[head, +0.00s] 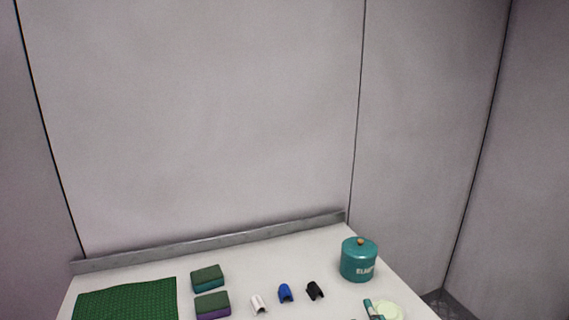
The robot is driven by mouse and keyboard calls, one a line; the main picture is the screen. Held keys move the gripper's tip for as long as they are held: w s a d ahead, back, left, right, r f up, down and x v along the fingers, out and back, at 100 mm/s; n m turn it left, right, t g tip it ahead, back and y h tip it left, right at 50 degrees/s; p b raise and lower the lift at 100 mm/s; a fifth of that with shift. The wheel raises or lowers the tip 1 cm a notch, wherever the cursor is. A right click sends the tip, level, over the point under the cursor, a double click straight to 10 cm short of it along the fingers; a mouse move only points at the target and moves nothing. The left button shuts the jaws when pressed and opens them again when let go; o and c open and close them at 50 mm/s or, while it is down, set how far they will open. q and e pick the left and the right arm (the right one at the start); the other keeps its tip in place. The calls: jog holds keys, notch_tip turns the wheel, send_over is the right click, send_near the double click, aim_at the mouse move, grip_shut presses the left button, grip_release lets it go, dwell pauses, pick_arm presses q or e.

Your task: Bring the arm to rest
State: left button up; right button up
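Neither of my grippers shows in the head view, and no part of my arms can be made out for certain. The view holds mostly wall, with the far part of a white table (150,268) along the bottom edge. What either gripper holds cannot be seen.
On the table are a green mat (128,301), two sponges (207,278) (212,305), white (259,304), blue (286,293) and black (315,290) clips, a teal lidded canister (359,260) and a pale round item (387,310). A grey ledge (215,240) runs along the back.

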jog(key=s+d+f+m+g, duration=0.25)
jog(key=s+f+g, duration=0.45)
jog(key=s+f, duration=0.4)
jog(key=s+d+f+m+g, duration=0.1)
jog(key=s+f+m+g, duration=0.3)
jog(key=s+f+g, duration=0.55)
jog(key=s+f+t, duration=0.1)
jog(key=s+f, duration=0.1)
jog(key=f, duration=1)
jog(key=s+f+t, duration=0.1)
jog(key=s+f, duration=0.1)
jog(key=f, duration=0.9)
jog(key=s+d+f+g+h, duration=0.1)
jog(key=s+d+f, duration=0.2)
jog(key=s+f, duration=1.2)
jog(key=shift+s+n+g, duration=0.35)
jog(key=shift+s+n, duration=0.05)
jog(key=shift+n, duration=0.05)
